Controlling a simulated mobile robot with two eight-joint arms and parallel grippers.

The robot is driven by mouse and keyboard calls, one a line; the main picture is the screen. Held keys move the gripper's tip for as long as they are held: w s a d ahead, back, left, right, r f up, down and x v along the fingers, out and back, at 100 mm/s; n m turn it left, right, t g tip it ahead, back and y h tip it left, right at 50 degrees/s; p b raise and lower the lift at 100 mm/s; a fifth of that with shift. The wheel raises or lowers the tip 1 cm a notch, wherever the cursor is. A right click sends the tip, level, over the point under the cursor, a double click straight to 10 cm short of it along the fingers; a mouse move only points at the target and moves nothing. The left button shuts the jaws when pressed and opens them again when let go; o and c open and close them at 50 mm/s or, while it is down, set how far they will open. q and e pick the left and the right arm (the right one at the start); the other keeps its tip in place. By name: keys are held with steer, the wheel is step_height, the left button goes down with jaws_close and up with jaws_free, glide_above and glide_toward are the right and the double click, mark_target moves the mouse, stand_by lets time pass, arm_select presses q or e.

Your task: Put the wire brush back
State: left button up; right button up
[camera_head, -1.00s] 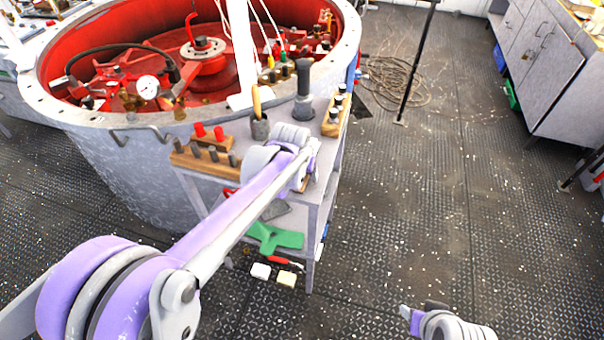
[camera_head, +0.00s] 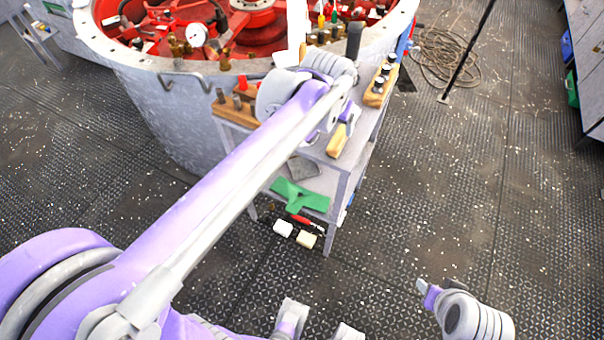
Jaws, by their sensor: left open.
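A pale wooden piece (camera_head: 338,140), likely the wire brush, lies on the grey cart's top (camera_head: 358,147) near its front right corner. Its bristles cannot be made out. My left gripper (camera_head: 347,113) is over the cart top, just above and beside the wooden piece. It is open and mostly hidden by my wrist. I cannot tell whether it touches the piece. Part of my right arm shows at the lower right; its jaws cannot be made out clearly.
A wooden rack with dark pegs (camera_head: 382,80) stands at the cart's right edge, another (camera_head: 238,108) at its left. A green piece (camera_head: 300,196) is on the lower shelf. A big round red-lined vessel (camera_head: 170,90) stands behind. Floor to the right is clear; a rope coil (camera_head: 445,60) lies beyond.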

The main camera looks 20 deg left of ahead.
arm_select(q)
steer(key=s+a+f, duration=0.1)
steer(key=s+f, duration=0.4)
steer(key=s, duration=0.6)
steer(key=s+a+f, duration=0.1)
steer(key=s+f, duration=0.5)
steer(key=s, duration=0.6)
steer(key=shift+s+a, duration=0.15)
steer(key=shift+a, duration=0.2)
